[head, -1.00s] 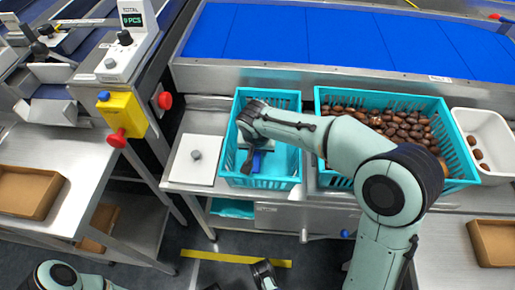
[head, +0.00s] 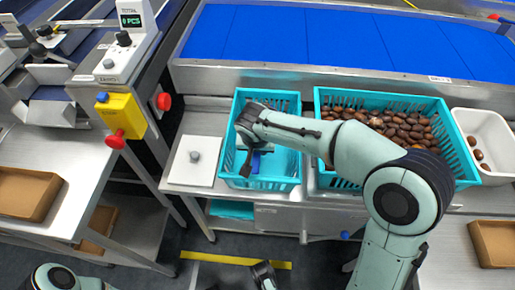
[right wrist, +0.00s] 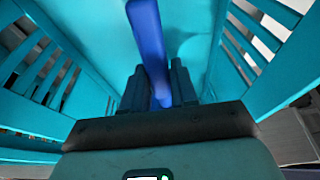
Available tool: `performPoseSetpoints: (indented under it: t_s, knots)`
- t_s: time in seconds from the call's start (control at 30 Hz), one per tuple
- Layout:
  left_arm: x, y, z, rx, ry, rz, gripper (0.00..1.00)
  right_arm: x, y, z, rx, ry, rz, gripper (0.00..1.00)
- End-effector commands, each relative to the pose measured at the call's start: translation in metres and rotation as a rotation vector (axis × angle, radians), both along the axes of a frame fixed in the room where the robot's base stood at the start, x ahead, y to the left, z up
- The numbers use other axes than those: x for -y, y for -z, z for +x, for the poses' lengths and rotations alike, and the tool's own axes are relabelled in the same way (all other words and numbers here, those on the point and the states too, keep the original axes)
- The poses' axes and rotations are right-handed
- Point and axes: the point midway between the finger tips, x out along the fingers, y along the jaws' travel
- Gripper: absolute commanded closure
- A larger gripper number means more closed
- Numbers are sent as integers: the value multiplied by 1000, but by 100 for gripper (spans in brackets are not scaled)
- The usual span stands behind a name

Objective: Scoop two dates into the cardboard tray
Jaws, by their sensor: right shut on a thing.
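Brown dates (head: 375,122) fill much of the large turquoise basket. My right gripper (head: 246,160) reaches down into the smaller, otherwise empty-looking turquoise basket (head: 293,175). It is shut on a blue bar-like tool (right wrist: 148,40), perhaps a scoop handle; the far end of the tool is not clear. A bit of the blue tool also shows in the head view (head: 262,158). Brown cardboard trays stand on the left table (head: 28,192) and at the right edge (head: 492,243); both look empty. A dark gripper (head: 264,274), seemingly my left, is at the bottom edge, its jaw opening unclear.
A white bin (head: 480,122) with a few dates stands right of the large basket. A blue conveyor (head: 330,38) runs behind. A white plate with a knob (head: 193,162) lies left of the small basket. A yellow box with a red button (head: 122,115) stands further left.

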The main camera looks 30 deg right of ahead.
Motion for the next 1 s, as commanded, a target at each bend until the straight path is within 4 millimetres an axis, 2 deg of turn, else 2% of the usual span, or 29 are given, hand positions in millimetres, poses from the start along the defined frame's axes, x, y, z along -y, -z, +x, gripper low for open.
performPoseSetpoints:
  t_s: [0.03, 1.0]
  knots:
    - [-1, 7, -1, -9, -9, 7, 57, 0, -2, 0, 4, 0, -1, 100]
    - [1, -16, 0, -3, -4, 2, 57, -3, -53, -3, 56, -2, -33, 100]
